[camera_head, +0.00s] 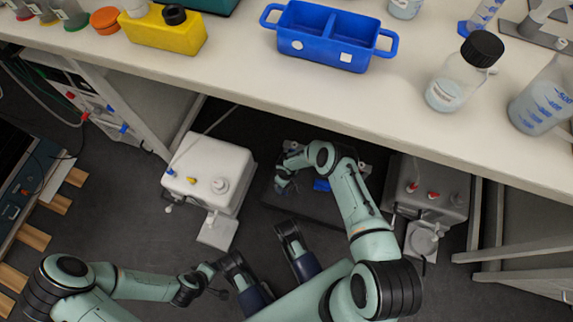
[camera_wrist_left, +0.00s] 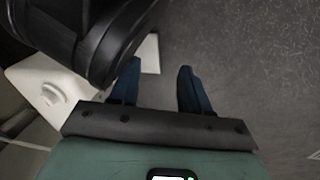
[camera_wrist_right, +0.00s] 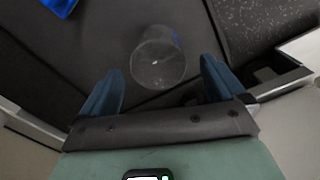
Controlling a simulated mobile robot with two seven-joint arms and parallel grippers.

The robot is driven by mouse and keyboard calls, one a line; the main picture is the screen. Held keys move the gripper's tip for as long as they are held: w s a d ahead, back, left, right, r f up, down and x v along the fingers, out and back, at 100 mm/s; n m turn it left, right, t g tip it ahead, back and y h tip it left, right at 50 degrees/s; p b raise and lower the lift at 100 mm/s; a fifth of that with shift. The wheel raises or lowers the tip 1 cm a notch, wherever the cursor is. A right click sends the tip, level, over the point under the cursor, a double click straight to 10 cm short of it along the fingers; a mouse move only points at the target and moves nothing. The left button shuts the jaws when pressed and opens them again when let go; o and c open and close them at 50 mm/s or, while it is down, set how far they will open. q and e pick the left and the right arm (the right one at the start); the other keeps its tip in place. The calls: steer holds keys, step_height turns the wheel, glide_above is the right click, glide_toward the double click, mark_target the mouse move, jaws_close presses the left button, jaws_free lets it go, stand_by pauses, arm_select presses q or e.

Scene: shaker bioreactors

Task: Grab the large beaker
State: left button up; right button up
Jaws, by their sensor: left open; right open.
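A clear, empty-looking beaker (camera_wrist_right: 158,62) shows in the right wrist view on a dark surface, ahead of and between the fingertips of my right gripper (camera_wrist_right: 160,70). That gripper is open and not closed on it. In the head view my right gripper (camera_head: 284,180) is low, below the bench edge; I cannot make out this beaker there. Another clear beaker (camera_head: 543,104) with blue graduations stands on the bench at the far right, cut by the picture edge. My left gripper (camera_wrist_left: 159,68) is open and empty above the dark floor.
The white bench (camera_head: 330,105) overhangs the low area. It carries a blue two-part tray (camera_head: 322,46), a black-capped bottle (camera_head: 462,72) and a yellow box (camera_head: 165,32). A white device (camera_head: 208,172) and a grey device (camera_head: 432,188) flank my right arm. A blue object (camera_wrist_right: 60,5) lies near the low beaker.

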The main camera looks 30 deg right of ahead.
steer(key=b, duration=0.2)
glide_above(287, 189)
step_height(287, 189, down, 4)
steer(key=shift+f, duration=0.1)
arm_select(q)
steer(key=shift+g, duration=0.7)
steer(key=s+f, duration=0.3)
steer(key=s, duration=0.1)
steer(key=shift+a, duration=0.3)
arm_select(e)
steer(key=c, duration=1)
steer(key=shift+c, duration=0.2)
